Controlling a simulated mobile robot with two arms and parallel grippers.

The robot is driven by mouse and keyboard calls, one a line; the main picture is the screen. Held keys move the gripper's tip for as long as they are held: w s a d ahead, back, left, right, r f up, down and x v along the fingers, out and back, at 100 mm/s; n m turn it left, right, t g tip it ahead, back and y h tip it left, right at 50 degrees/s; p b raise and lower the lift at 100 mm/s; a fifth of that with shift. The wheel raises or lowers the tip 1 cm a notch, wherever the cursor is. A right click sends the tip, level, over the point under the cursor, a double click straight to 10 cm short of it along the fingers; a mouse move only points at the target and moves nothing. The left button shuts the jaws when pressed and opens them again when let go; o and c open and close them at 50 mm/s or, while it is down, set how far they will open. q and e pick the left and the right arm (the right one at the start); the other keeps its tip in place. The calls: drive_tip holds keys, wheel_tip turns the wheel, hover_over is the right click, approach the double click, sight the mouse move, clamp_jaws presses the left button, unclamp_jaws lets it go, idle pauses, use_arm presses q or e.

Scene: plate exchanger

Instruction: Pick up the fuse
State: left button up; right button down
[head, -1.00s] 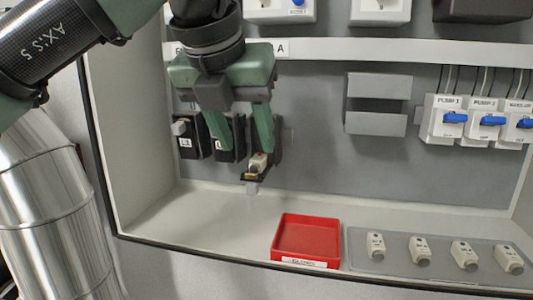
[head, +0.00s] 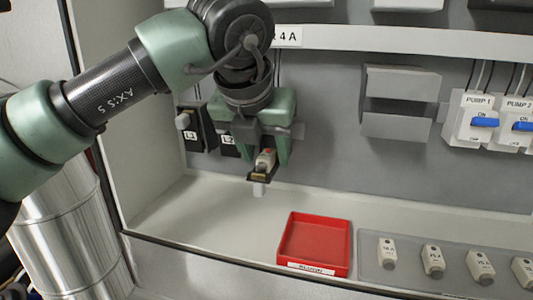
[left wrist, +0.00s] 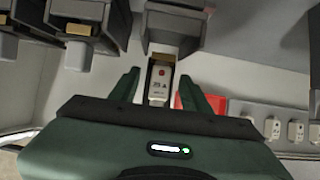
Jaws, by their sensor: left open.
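The fuse (head: 265,160) is a small pale block in the pulled-out, tilted carrier (head: 262,177) of the rightmost dark fuse holder. In the left wrist view the fuse (left wrist: 159,85) shows a red dot and small print. My left gripper (head: 263,150) is open in front of that holder. In the left wrist view its fingers (left wrist: 158,88) stand apart on either side of the fuse, with gaps on both sides. My left wrist and gripper hide most of this holder in the head view. My right gripper is not in view.
A red tray (head: 290,260) stands on the cabinet floor below. Several pale fuses (head: 433,260) lie on a grey mat (head: 408,272) to its right. Holders L1 (head: 190,130) and L2 (head: 228,143) are on the left. Pump switches (head: 480,122) are on the right.

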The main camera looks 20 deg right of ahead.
use_arm(q)
drive_tip(key=shift+s, duration=0.15)
drive_tip(key=shift+c, duration=0.4)
drive_tip(key=shift+a, duration=0.1)
clamp_jaws()
